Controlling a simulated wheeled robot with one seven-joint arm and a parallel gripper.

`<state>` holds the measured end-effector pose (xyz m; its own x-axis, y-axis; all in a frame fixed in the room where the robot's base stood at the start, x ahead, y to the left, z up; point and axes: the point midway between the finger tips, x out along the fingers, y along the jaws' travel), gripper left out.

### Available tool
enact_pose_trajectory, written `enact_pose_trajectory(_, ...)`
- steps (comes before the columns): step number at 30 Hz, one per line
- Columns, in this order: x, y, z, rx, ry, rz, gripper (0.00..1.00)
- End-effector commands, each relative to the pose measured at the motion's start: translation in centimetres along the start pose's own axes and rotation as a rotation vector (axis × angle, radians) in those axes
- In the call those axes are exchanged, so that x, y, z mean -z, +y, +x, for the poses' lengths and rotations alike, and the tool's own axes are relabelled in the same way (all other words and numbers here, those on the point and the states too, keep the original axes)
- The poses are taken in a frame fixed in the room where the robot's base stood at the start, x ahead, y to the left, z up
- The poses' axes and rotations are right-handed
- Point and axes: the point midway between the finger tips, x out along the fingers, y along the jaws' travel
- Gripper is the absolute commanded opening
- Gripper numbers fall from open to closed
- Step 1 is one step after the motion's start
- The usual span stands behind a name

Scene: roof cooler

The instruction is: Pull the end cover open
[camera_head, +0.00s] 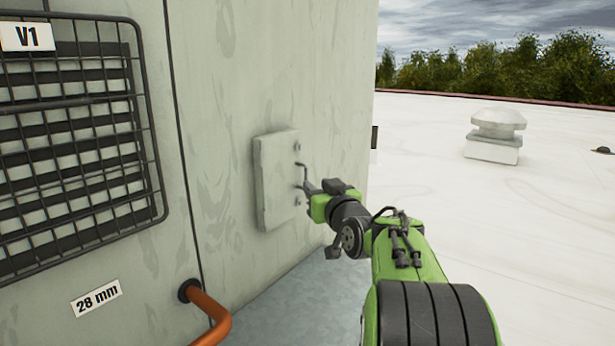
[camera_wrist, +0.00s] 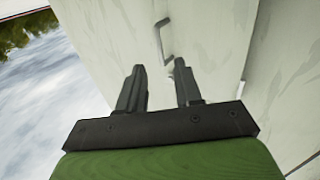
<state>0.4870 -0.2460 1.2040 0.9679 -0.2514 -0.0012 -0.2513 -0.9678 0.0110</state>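The end cover (camera_head: 274,180) is a pale grey raised rectangular panel, lying against the side wall of the cooler in the head view. A thin bent metal handle (camera_head: 304,172) is near its right edge, and small fittings show along that edge. In the wrist view the handle (camera_wrist: 163,38) is a grey bar just beyond my fingertips. My gripper (camera_wrist: 160,77) is open, its two dark fingers apart with nothing seen between them. In the head view my gripper (camera_head: 308,187) is at the cover's right edge, close to the handle; contact cannot be told.
A wire grille (camera_head: 75,140) labelled V1 is on the cooler's left. An orange pipe (camera_head: 210,318) comes out below it, beside a 28 mm label (camera_head: 96,298). The white roof (camera_head: 540,230) to the right is open, with a vent cap (camera_head: 495,135) farther back.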

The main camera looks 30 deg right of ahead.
Motion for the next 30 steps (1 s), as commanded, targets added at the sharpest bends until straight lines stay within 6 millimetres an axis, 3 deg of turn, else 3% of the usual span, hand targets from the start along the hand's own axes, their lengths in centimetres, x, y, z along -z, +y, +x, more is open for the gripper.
enact_pose_trajectory(3, 0.1, 0.0, 3.0, 0.001, -0.001, -0.002, 0.34)
enact_pose_trajectory(9, 0.1, 0.0, 6.3, -0.001, 0.000, -0.001, 0.34)
enact_pose_trajectory(19, 0.0, 0.0, 6.9, -0.001, 0.000, 0.001, 0.34)
enact_pose_trajectory(26, 0.0, 0.0, 6.9, -0.001, 0.000, 0.001, 0.00)
enact_pose_trajectory(30, 0.0, 0.0, 6.9, -0.001, 0.000, 0.001, 0.00)
